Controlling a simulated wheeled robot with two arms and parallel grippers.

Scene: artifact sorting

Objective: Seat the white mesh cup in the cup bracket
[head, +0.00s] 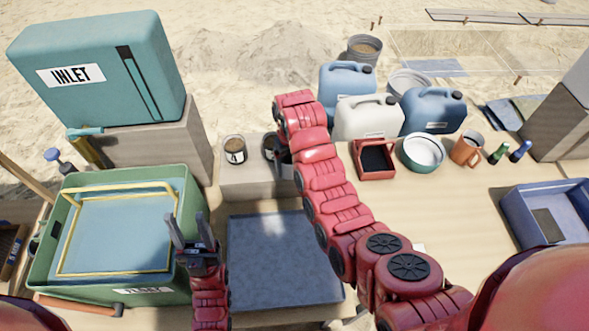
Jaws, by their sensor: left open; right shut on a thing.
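I cannot make out the white mesh cup or the cup bracket for certain in the head view. A round jar marked "4" with brown contents (235,149) stands on a pale block (245,183) at the centre. A second round container with dark contents (268,147) is beside it, partly hidden by my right arm. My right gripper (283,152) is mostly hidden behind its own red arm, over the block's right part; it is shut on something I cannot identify. My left gripper (190,230) is open and empty, fingers up, at the right edge of the green bin.
A green bin (180,285) holds a blue panel with a yellow handle. A blue-grey mat (275,260) lies front centre. An INLET tank (100,65) stands back left. Jugs (368,117), a red tray (390,174), a bowl (423,168) and an orange mug (466,150) stand right of my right arm.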

